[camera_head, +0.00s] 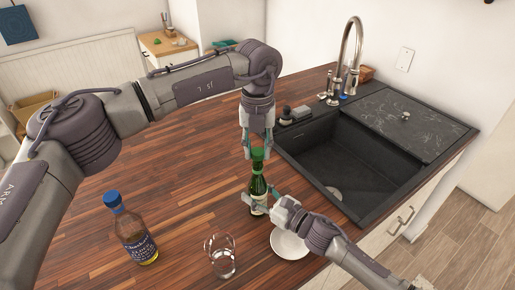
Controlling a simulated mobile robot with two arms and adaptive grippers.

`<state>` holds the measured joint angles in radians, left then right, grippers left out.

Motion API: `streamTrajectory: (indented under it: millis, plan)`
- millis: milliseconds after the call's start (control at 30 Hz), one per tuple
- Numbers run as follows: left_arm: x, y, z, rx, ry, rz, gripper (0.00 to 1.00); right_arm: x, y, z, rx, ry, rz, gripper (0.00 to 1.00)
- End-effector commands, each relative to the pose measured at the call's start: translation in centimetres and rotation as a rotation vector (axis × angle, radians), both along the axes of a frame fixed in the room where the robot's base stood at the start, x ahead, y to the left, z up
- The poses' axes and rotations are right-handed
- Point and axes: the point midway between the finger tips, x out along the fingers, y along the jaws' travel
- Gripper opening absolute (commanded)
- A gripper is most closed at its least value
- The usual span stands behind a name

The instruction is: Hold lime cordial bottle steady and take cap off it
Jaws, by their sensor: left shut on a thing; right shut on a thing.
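The lime cordial bottle (258,187) is dark green with a pale label and stands upright on the wooden counter. Its green cap (258,154) is at the top of the bottle, in line with the neck. My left gripper (257,152) comes down from above and is shut on the cap. My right gripper (257,204) reaches in from the lower right and is shut on the bottle's body. The fingers hide part of the label and lower body. I cannot tell whether the cap is apart from the neck.
A blue-capped bottle (136,236) stands at the front left. A clear glass (221,262) and a white bowl or saucer (289,243) are close to the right gripper. A black sink (350,165) with a tall tap (349,55) lies right. The counter's left part is clear.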

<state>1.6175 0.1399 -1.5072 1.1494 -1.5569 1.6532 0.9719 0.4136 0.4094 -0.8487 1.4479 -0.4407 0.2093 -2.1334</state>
Motion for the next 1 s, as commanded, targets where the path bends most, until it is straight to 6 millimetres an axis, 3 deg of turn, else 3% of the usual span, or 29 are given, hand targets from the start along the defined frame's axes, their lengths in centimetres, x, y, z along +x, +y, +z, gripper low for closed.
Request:
streamTrajectory:
  millis: [167, 467, 700, 733, 867, 1000]
  plan:
    - [0.0, 0.0, 0.4, 0.0, -0.001, 0.0, 0.0, 0.0, 0.0, 0.0, -0.001, 0.001, 0.0, 0.0]
    - [0.0, 0.0, 3.8, 0.0, -0.002, 0.0, 0.0, 0.0, 0.0, -0.1, -0.001, 0.001, 0.0, 0.0]
    - [0.0, 0.0, 4.0, 0.0, 0.0, 0.0, 0.0, 0.0, 0.0, -0.1, -0.001, 0.001, 0.0, 0.0]
    - [0.0, 0.0, 4.0, 0.0, 0.0, 0.0, 0.0, 0.0, 0.0, -0.1, -0.001, 0.001, 0.0, 0.58]
    - [0.0, 0.0, 4.0, 0.0, 0.0, 0.0, 0.0, 0.0, 0.0, 0.0, -0.001, 0.001, 0.0, 0.8]
    - [0.0, 0.0, 4.0, 0.0, 0.0, 0.0, 0.0, 0.0, 0.0, 0.0, -0.001, 0.001, 0.0, 0.82]
